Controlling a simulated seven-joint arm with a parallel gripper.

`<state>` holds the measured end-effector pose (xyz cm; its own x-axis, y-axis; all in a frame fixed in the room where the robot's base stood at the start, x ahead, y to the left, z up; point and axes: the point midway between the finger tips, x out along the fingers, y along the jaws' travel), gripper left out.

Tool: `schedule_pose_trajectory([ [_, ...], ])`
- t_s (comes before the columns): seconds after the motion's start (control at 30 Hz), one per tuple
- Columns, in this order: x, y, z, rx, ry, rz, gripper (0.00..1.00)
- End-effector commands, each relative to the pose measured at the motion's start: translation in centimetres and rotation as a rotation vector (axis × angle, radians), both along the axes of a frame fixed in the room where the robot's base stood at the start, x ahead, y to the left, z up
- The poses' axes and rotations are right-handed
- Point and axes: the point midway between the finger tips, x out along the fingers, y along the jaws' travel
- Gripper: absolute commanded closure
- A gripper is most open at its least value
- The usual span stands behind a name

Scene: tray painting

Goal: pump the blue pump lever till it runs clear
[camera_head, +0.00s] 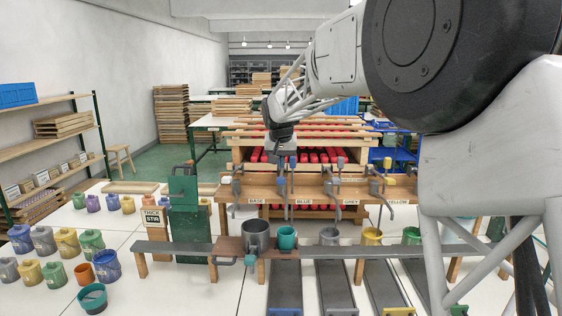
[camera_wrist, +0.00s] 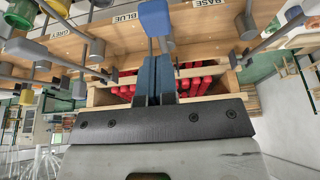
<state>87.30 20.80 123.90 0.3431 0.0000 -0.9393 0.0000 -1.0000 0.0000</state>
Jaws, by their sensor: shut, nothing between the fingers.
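The blue pump lever (camera_head: 281,188) stands at the front of the wooden pump rack, beside the BLUE label (camera_head: 304,202). Its blue knob (camera_wrist: 155,18) shows large in the wrist view, on a grey metal rod. My gripper (camera_head: 282,172) points down just above the knob in the head view. In the wrist view its two dark blue fingers (camera_wrist: 157,60) are together with nothing between them, their tips close to the lever. I cannot tell whether they touch it. A teal cup (camera_head: 287,239) stands on the shelf below the BLUE spout. Whether liquid runs is too small to tell.
Neighbouring levers and spouts for BASE, GREY and YELLOW line the wooden rack (camera_head: 325,190). A grey mug (camera_head: 257,236) stands left of the teal cup. A green press-like stand (camera_head: 184,222) is at left, and several paint pots cover the white table at far left.

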Motion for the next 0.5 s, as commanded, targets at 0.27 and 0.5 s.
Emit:
schedule_pose_trajectory([
  [0.27,0.0,0.0,-0.9,0.000,0.001,0.000,1.00],
  [0.5,0.0,0.0,-2.0,0.000,0.001,0.000,1.00],
])
